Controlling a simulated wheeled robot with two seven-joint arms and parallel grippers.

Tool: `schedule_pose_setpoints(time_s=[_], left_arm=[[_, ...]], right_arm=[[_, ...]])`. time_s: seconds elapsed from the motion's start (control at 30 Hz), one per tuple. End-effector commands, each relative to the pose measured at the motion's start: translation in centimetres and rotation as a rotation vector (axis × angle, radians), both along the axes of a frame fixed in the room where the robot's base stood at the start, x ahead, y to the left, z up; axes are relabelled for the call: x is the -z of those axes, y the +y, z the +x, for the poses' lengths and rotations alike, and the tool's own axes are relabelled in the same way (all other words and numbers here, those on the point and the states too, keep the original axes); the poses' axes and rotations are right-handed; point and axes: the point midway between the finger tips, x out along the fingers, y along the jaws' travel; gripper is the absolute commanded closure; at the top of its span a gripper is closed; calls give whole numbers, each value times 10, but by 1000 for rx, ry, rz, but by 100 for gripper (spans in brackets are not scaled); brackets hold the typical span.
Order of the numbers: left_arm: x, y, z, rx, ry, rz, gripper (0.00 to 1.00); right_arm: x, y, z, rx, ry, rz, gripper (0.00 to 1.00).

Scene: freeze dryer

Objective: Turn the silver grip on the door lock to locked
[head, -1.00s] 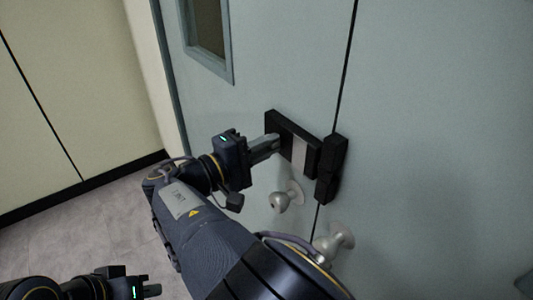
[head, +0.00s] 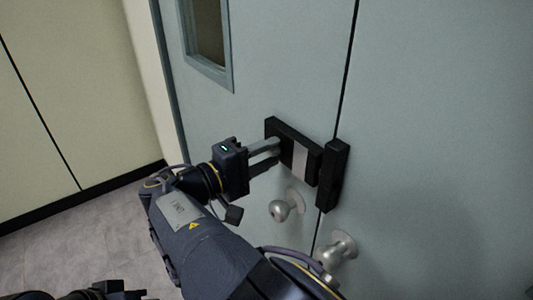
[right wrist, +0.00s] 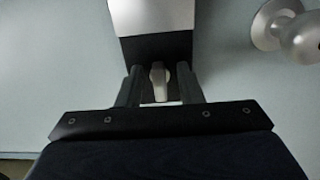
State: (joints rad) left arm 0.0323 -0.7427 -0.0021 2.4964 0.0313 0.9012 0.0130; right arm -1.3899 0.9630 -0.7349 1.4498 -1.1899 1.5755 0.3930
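The door lock is a black case (head: 293,124) with a silver front plate (head: 300,157), mounted on the pale blue-grey door. A black block (head: 333,178) sits across the seam to its right. My right gripper (head: 276,147) reaches the case's left part. In the right wrist view, the silver grip (right wrist: 158,78) stands between the two fingers of my right gripper (right wrist: 159,80). The fingers are apart, with a narrow gap on each side of the grip. The fingers hide the grip in the head view. My left gripper (head: 122,291) shows only partly at the bottom edge.
A round silver knob (head: 284,209) sits below the lock, and another (head: 336,251) lies across the seam to the right. The door has a small window (head: 208,35) at upper left. A cream wall (head: 75,90) and open floor are at left.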

Motion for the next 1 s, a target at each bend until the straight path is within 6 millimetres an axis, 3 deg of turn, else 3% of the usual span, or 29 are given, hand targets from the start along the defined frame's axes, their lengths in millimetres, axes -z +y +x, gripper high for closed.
schedule_pose_setpoints(time_s=[0.33,0.73,1.0], left_arm=[[0,0,0,0,0,0,100],[-2,0,0,0,0,0,100],[-2,0,0,0,0,0,100]], right_arm=[[-1,3,-2,0,-1,-2,65],[-1,53,-38,-2,-2,-1,65],[0,63,-46,0,-1,-1,65]])
